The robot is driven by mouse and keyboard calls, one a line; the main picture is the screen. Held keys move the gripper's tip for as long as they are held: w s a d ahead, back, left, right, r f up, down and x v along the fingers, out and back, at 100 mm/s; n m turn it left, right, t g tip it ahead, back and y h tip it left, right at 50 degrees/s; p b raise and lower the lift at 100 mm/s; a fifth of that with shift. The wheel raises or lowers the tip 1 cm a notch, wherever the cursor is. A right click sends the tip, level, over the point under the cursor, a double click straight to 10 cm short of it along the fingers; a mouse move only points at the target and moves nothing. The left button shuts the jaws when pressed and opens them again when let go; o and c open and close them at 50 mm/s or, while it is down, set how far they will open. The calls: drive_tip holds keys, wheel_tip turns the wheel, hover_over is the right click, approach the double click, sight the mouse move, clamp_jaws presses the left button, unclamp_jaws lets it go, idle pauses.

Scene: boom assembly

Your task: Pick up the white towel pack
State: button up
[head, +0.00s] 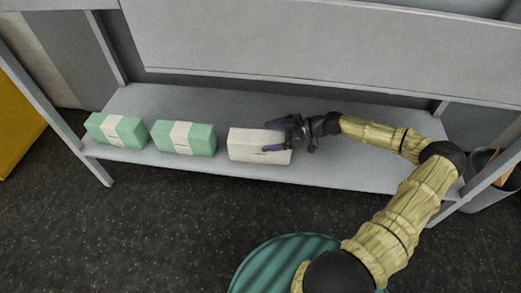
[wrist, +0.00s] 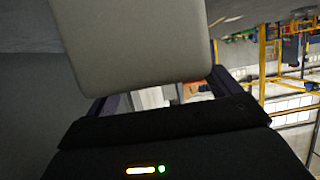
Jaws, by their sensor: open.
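The white towel pack (head: 250,145) lies on the grey shelf, at the right end of a row of packs. My gripper (head: 267,137) is at its right end, with its dark fingers open and one on each side of that end in the head view. In the wrist view, a large pale block (wrist: 135,45), apparently the same pack, fills the upper middle beyond the spread fingers of my gripper (wrist: 160,90). Whether either finger touches the pack cannot be told. The fingers cover part of the pack's right end.
Two green packs with white bands, one in the middle (head: 201,140) and one at the far left (head: 102,129), stand left of the white pack on the shelf (head: 330,173). A grey panel (head: 320,45) overhangs the shelf. A grey bin (head: 490,190) stands at the right.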

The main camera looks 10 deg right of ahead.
drive_tip(key=shift+x, duration=0.95)
drive_tip(key=shift+r, duration=0.1)
drive_tip(key=c, duration=1.6)
drive_tip(key=shift+c, duration=0.2)
drive_tip(key=shift+r, duration=0.1)
